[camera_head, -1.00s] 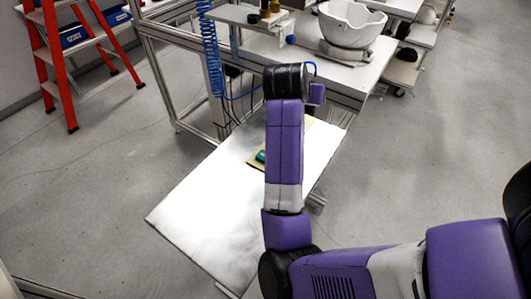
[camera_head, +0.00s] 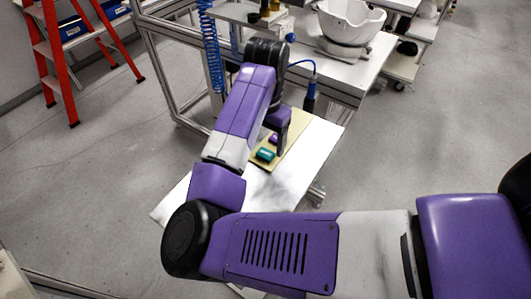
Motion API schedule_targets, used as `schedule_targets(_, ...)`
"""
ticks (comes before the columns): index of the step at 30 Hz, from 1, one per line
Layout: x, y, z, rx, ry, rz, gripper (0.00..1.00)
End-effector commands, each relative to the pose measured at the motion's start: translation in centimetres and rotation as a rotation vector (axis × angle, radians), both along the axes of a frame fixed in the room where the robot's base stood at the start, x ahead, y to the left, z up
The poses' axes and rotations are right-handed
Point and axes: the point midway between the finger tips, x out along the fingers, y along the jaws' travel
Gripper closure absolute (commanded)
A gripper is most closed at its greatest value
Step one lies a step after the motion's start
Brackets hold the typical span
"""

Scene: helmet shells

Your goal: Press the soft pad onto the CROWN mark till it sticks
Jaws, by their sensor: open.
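A white helmet shell (camera_head: 350,20) sits open side up on a grey stand (camera_head: 343,48) on the bench at the back. No CROWN mark can be made out on it. A small teal block (camera_head: 265,155) and a small purple piece (camera_head: 273,138) lie on a tan board (camera_head: 292,150) on the low white table. I cannot tell which of them, if either, is the soft pad. My gripper (camera_head: 281,148) points down over the board, just right of these pieces, and is open. Its fingers show only as a dark sliver, and nothing is seen between them.
A dark tool on a blue cable (camera_head: 311,90) stands or hangs at the bench's front edge, right of my wrist. A blue coiled hose (camera_head: 211,50) hangs at the bench frame. A red ladder (camera_head: 55,65) stands at the left. The white table (camera_head: 320,140) is bare right of the board.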

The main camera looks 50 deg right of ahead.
Motion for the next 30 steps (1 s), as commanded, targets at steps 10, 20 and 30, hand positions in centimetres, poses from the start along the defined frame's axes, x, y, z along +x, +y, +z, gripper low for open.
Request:
schedule_targets(10, 0.2, -0.2, -3.5, -0.001, 0.0, 0.001, 0.29)
schedule_targets(20, 0.1, -0.2, -3.5, -0.002, 0.0, 0.0, 0.57)
schedule_targets(30, 0.1, -0.2, -3.5, -0.002, 0.0, 0.0, 0.93)
